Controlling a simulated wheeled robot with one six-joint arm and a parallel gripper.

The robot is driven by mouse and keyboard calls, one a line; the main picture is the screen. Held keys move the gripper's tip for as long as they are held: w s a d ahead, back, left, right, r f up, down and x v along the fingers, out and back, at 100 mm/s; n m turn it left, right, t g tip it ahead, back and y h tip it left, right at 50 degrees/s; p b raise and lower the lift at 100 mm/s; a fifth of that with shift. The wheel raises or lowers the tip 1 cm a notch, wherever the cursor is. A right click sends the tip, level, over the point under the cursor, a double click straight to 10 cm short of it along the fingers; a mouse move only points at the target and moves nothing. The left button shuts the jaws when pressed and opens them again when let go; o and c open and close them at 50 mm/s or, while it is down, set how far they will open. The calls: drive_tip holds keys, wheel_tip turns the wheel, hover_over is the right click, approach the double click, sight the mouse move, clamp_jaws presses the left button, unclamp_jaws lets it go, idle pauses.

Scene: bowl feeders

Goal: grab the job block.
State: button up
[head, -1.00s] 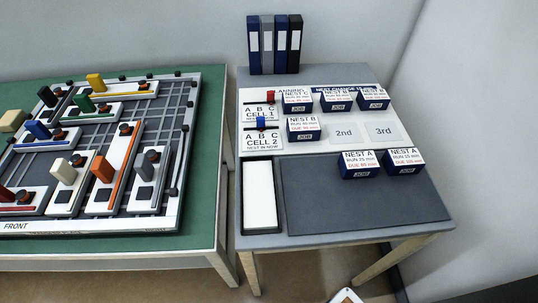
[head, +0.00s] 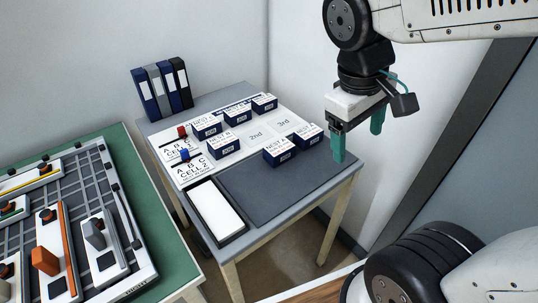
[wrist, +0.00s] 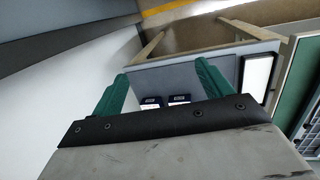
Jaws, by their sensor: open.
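Several blue-and-white job blocks stand on the grey table. Two of them, a nearer left block (head: 278,151) and a nearer right block (head: 308,135), sit at the back edge of the dark mat (head: 262,190). One block (head: 223,145) stands alone behind them, and a row of three, including this block (head: 237,114), stands at the back. My gripper (head: 358,138), with green fingers, is open and empty. It hangs in the air by the table's right side, apart from the blocks. In the wrist view, two blocks (wrist: 150,101) (wrist: 179,99) show small between the fingers, partly hidden by the gripper body.
A white board with "2nd" and "3rd" spaces (head: 257,136) lies under the back blocks. A white pad in a dark tray (head: 215,212) is at front left. Binders (head: 162,90) stand at the back. A green table (head: 140,190) is at left. The dark mat is bare.

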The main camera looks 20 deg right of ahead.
drive_tip(key=w+f+n+g+h, duration=0.1)
drive_tip(key=w+f+n+h, duration=0.35)
drive_tip(key=w, duration=0.45)
drive_tip(key=n+t+h, duration=0.5)
drive_tip(key=n, duration=0.9)
approach(277, 148)
drive_tip(key=x, duration=0.3)
drive_tip(key=shift+d+r, duration=0.25)
drive_tip(key=shift+d, duration=0.05)
drive_tip(key=shift+w+f, duration=0.2)
drive_tip(key=shift+f, duration=0.15)
drive_tip(key=shift+w+d+f, duration=0.1)
drive_tip(key=shift+d+f, duration=0.15)
drive_tip(key=x, duration=0.6)
drive_tip(key=shift+d+f, duration=0.2)
drive_tip(key=shift+d, duration=0.15)
drive_tip(key=c, duration=1.1)
